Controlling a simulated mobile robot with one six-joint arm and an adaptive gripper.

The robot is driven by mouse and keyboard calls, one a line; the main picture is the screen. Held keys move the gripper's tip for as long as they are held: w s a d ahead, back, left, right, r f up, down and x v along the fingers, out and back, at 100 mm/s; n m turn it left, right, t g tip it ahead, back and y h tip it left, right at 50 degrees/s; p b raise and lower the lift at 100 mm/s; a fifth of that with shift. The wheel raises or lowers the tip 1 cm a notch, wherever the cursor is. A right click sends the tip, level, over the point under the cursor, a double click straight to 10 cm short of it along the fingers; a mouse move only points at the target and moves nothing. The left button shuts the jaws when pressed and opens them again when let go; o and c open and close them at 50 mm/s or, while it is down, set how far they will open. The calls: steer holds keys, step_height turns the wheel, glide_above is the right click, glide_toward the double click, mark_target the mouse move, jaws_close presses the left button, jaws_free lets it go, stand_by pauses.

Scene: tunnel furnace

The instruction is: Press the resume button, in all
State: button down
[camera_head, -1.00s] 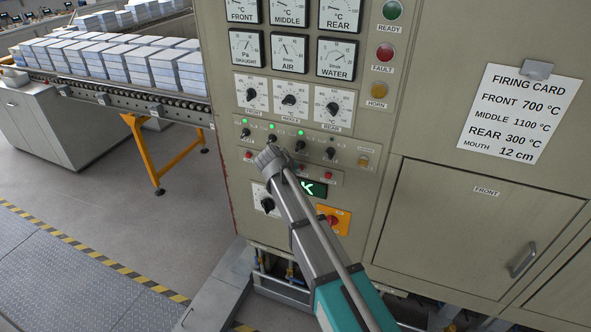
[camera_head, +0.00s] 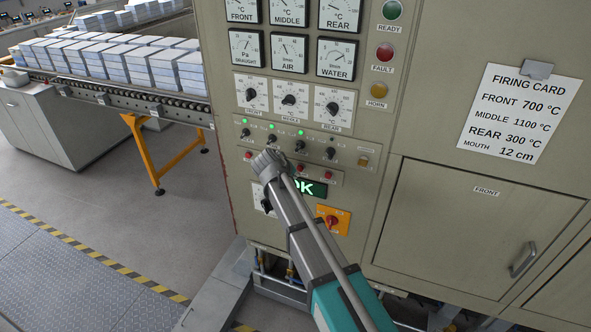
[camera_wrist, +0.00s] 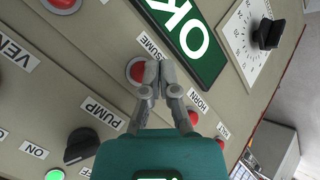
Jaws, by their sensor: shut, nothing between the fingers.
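The panel's red button labelled "...SUME" (camera_wrist: 137,72) shows in the wrist view, its label partly covered. My gripper (camera_wrist: 155,76) is shut and empty, its fingertips over the right part of this button. I cannot tell whether they touch it. In the head view my gripper (camera_head: 264,162) is at the panel's lower row of red buttons, and its tip hides the button there.
A green "OK" display (camera_wrist: 185,40) lies close to the fingers. The HORN button (camera_wrist: 193,118), another red button (camera_wrist: 62,3) and the PUMP switch (camera_wrist: 81,146) are near. An orange plate with a red knob (camera_head: 333,220) sits lower on the panel.

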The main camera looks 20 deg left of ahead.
steer(key=shift+s, duration=0.1)
steer(key=shift+s+a, duration=0.2)
steer(key=shift+s, duration=2.2)
steer(key=d+f+m+g+b, duration=0.15)
steer(key=d+f, duration=0.25)
steer(key=d, duration=0.9)
steer(key=s+d+f+m+g+b, duration=0.1)
steer(key=s+d, duration=0.4)
steer(key=d, duration=0.5)
steer(key=s+d+f+m+g+y+b, duration=0.1)
steer(key=s+d+f+m+g, duration=0.2)
steer(key=d, duration=0.6)
steer(key=s+d+f+m+g+y+b, duration=0.1)
steer(key=s+d+f+m+g+b, duration=0.1)
steer(key=s+d, duration=0.4)
steer(key=d+f+m+g, duration=0.1)
steer(key=d, duration=0.3)
steer(key=shift+s+d, duration=0.3)
steer(key=shift+s, duration=0.05)
steer(key=shift+m, duration=0.25)
